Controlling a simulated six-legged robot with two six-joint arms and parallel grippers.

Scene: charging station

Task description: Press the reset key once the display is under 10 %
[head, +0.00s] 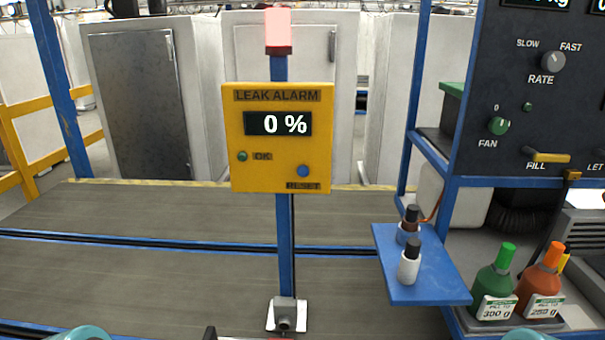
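The yellow leak alarm box (281,180) stands upright on a blue post (285,235) in the middle of the head view. Its display (277,123) reads 0 %. The reset key is a round blue button (303,171) at the lower right of the box, above the label RESET. A small green round light or button (242,156) sits at the lower left beside the label OK. A red lamp (278,30) on top of the post looks lit. Nothing touches the box.
A blue shelf (430,291) with two small bottles juts out right of the post. Green (494,284) and orange bottles (540,285) stand farther right, under a dark control panel (515,110) with knobs. Grey cabinets stand behind. Space directly before the box looks clear.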

